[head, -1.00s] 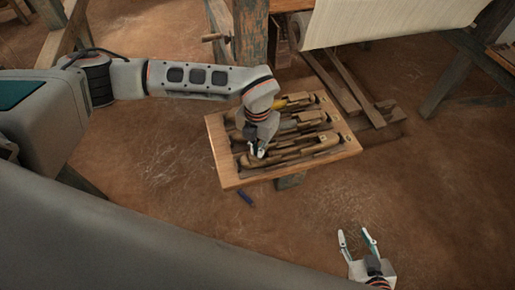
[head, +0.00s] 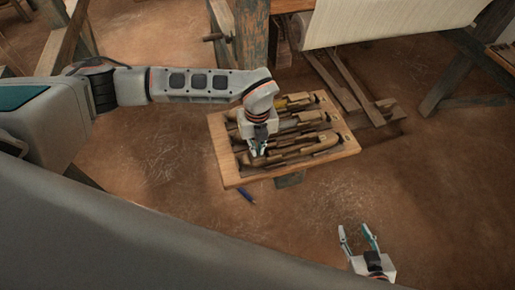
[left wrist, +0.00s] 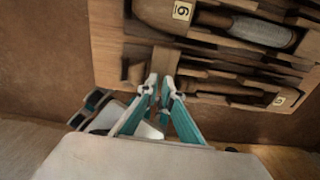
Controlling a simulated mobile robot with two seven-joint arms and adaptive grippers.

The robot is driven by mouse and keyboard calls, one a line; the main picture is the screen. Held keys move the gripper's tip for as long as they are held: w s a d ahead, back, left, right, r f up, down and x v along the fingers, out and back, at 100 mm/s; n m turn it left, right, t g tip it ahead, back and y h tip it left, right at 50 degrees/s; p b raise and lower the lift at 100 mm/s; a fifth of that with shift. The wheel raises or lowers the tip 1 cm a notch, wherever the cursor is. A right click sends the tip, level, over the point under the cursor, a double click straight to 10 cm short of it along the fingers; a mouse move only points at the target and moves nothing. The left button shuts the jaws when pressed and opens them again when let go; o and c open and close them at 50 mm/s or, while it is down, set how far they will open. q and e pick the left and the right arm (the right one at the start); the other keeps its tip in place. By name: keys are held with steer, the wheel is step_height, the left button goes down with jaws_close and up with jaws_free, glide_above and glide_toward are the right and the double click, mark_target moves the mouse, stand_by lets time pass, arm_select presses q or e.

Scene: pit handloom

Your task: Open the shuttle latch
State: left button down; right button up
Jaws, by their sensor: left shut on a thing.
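A wooden tray (head: 232,170) holds several wooden shuttles (head: 318,147) in slots. My left gripper (head: 257,150) is over the tray's near left part. In the left wrist view its fingertips (left wrist: 166,88) are close together on a small wooden piece at the tray edge. A narrow wooden bar (left wrist: 165,60) lies just beyond the tips. The fingers hide most of the held piece, and I cannot tell whether it is the latch. My right gripper (head: 358,238) is open and empty, away from the tray.
A loom post (head: 252,45) stands behind the tray, with pale cloth (head: 390,18) at the upper right. Wooden treadles (head: 345,85) lie to the tray's right.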

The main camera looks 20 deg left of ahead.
arm_select(q)
steer(key=shift+n, duration=0.3)
steer(key=c, duration=2.2)
jaws_free()
steer(key=shift+c, duration=0.2)
steer(key=shift+r, duration=4.05)
